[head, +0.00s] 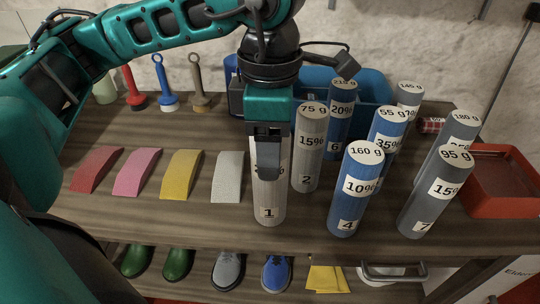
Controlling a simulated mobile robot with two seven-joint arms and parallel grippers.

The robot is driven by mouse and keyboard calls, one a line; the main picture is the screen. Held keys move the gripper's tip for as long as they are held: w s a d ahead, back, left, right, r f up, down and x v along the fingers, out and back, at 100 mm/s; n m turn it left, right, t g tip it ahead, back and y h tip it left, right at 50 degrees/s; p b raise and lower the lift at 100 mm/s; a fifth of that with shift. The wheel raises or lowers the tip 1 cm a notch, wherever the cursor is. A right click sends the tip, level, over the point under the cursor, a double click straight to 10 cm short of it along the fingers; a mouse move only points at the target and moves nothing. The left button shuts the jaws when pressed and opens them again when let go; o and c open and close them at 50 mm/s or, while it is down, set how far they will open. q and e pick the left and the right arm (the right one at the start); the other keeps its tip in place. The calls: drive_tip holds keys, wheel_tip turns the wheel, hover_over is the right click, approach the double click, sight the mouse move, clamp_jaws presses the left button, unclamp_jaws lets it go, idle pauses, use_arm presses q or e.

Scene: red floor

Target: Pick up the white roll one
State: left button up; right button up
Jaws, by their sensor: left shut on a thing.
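The white roll one (267,198) stands upright on the wooden table, a pale cylinder with a "1" label near its foot. My left gripper (268,152) comes down from above and is shut on its upper part. The gripper hides the top of the roll and most of its upper label. The roll's foot appears to be at the tabletop; I cannot tell whether it is lifted. My right gripper is not in view.
Grey roll 2 (308,150) stands close on the right. Blue roll 4 (356,195), grey roll 7 (430,200) and other rolls stand farther right. A grey sloped block (228,178) lies to the left. A blue crate (370,85) is behind, a red tray (495,205) far right.

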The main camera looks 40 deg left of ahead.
use_arm(q)
wheel_tip(320, 180, up, 17)
drive_tip(key=p, duration=0.3)
drive_tip(key=shift+r+p, duration=0.2)
drive_tip(key=shift+p, duration=0.2)
idle(0.6)
